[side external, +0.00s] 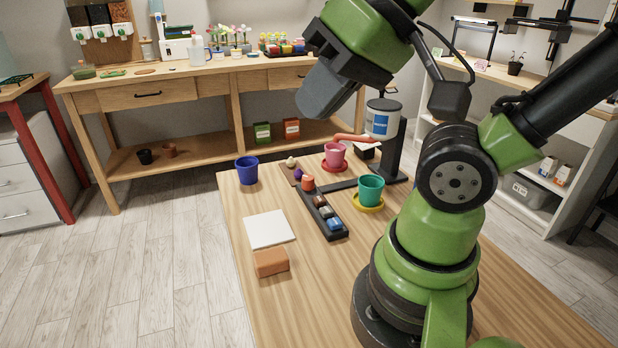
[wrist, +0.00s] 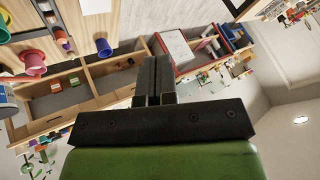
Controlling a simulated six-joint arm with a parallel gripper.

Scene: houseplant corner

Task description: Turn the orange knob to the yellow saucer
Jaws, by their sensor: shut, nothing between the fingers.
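The orange knob (side external: 352,138) looks like a long bar beside the white and blue canister (side external: 383,118) on the black stand. It points left, over the pink cup (side external: 335,151) on the red saucer (side external: 330,168). The yellow saucer (side external: 368,207) is nearer the front, under a teal cup (side external: 370,187). My gripper (wrist: 154,62) is shut and empty, its fingers together in the wrist view. In the side view, the hand is high above the table and left of the canister, apart from the knob. The knob's mounting is not clear.
A black tray (side external: 340,237) holds small pieces, with a short orange one (side external: 308,183) at its far end. A blue pot (side external: 246,170), a white sheet (side external: 268,228) and a brown block (side external: 271,262) are left of it.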

